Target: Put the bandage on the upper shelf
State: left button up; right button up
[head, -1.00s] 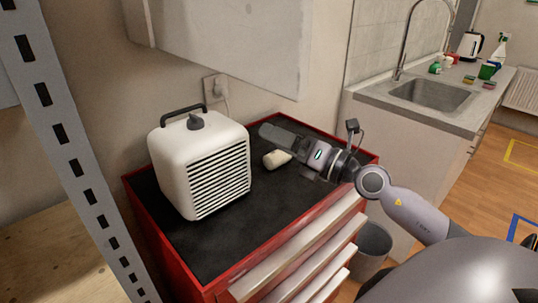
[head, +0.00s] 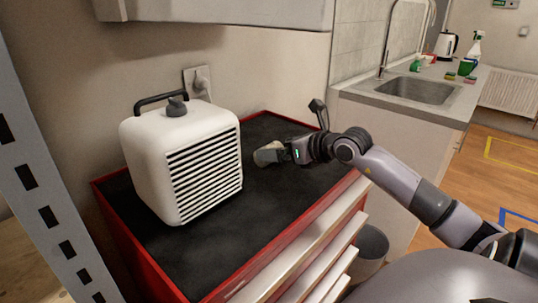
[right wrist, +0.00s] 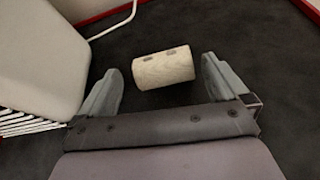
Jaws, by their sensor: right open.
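The bandage (right wrist: 163,69) is a short cream roll lying on the black top of the red tool cabinet. My right gripper (right wrist: 164,86) is open, with one finger on either side of the bandage's near part, and the roll lies mostly just ahead of the fingertips. No contact shows. In the head view the right gripper (head: 270,153) is low over the cabinet top, right of the white heater, and largely covers the bandage. A wooden shelf board (head: 18,272) of a metal rack shows at lower left; I cannot tell which level it is. My left gripper is out of view.
The white heater (head: 183,165) stands close left of the right gripper. The red cabinet (head: 140,262) has a raised rim. A wall cupboard (head: 240,12) hangs above, and the perforated rack upright (head: 48,215) stands at left. The black top is clear in front.

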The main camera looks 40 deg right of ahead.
jog(key=shift+d+p+x, duration=0.2)
jog(key=shift+p+x, duration=0.25)
jog(key=shift+x, duration=2.2)
jog(key=shift+f, duration=0.1)
jog(key=c, duration=0.9)
